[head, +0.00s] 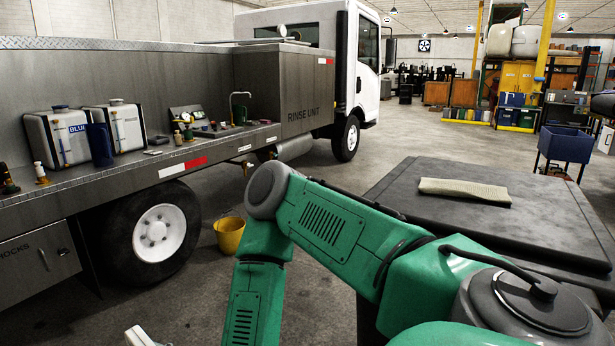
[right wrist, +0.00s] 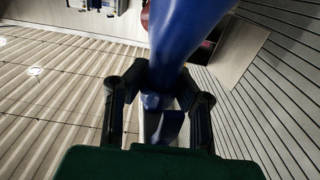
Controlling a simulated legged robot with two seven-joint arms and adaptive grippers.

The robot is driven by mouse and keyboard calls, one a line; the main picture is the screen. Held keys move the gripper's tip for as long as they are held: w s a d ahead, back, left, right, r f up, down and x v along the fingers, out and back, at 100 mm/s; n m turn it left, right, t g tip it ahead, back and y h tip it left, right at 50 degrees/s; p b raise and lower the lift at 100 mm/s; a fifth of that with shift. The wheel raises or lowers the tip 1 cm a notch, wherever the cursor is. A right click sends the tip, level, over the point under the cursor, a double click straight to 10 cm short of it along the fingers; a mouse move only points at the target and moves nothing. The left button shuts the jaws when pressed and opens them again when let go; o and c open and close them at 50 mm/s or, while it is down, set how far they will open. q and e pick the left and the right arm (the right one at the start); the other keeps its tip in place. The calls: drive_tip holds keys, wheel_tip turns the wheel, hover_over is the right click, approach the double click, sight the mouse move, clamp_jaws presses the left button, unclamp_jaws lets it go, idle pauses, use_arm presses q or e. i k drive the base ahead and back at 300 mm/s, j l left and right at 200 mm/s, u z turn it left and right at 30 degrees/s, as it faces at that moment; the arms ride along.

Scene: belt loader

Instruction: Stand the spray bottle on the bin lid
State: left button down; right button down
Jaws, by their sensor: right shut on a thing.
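My right gripper (right wrist: 158,98) shows in the right wrist view, shut on a blue object (right wrist: 182,40) that looks like the spray bottle. The object's wide blue body extends away past the fingers, and its narrower part sits between them. In the head view, the gripper and what it holds are below the picture's bottom edge. The dark grey bin lid (head: 405,196) is at the right in the head view, flat, behind my green arm. A folded beige cloth (head: 465,190) lies on it. My left gripper is in neither view.
A truck bed shelf (head: 110,171) at the left carries white canisters (head: 57,137), a blue jug (head: 100,145) and small bottles. A yellow bucket (head: 229,235) stands on the floor by the wheel. The lid's surface around the cloth is clear. A blue bin (head: 566,144) stands farther right.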

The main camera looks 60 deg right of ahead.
sight(562, 229)
drive_tip(key=z, duration=1.75)
